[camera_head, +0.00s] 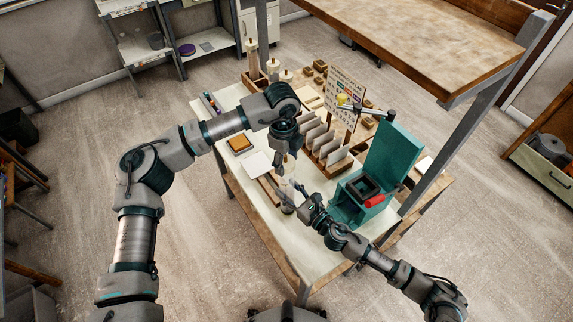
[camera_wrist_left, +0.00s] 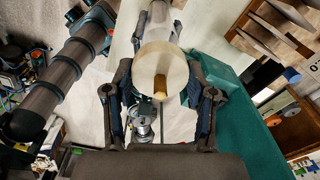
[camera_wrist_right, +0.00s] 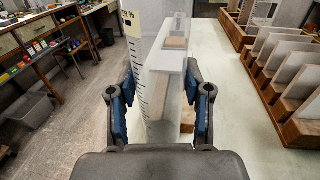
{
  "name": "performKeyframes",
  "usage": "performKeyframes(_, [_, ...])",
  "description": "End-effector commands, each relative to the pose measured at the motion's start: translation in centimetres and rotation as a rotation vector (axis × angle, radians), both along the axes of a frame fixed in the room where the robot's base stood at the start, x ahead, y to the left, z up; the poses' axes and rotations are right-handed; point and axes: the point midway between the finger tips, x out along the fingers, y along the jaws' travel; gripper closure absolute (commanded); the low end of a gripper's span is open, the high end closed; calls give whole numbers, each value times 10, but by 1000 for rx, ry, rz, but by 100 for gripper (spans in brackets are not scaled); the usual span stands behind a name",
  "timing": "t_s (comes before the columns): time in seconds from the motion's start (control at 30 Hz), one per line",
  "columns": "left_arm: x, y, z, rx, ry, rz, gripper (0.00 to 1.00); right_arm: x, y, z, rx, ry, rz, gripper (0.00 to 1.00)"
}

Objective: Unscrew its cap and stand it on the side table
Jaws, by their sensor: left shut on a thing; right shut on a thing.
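A clear container with black graduation marks (camera_wrist_right: 158,100) stands between the fingers of my right gripper (camera_wrist_right: 160,112). The right gripper is shut on it. In the head view the right gripper (camera_head: 308,205) is low over the front of the worktable. My left gripper (camera_wrist_left: 160,95) is shut on a round cream cap with a tan peg (camera_wrist_left: 150,65). In the head view the left gripper (camera_head: 284,165) is just above and left of the right one. The fingers hide much of the container and cap there. I cannot tell whether cap and container are touching.
The worktable (camera_head: 245,195) carries a teal machine with a red handle (camera_head: 375,200) at right and a rack of upright plates (camera_head: 322,140) behind. An orange-brown block (camera_head: 239,142) lies at left. A raised wood-topped table (camera_head: 440,45) stands at the back right.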

Motion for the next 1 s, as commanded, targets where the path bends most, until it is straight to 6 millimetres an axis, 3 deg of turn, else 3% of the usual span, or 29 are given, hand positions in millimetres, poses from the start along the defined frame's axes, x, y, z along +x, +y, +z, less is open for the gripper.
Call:
performKeyframes(0.1, [1, 0, 11, 0, -1, 1, 86, 0, 0, 0, 1, -1, 0, 100])
performKeyframes(0.27, [1, 0, 11, 1, 1, 0, 86, 0, 0, 0, 1, -1, 0, 100])
performKeyframes(0.3, [1, 0, 11, 1, 1, 0, 86, 0, 0, 0, 1, -1, 0, 48])
performKeyframes(0.4, [1, 0, 11, 1, 1, 0, 86, 0, 0, 0, 1, -1, 0, 23])
performKeyframes(0.77, [0, 0, 11, 1, 1, 0, 86, -1, -1, 0, 0, 0, 0, 21])
performKeyframes(1.0, [0, 0, 11, 0, 0, 0, 86, -29, -27, -2, -1, 4, 0, 21])
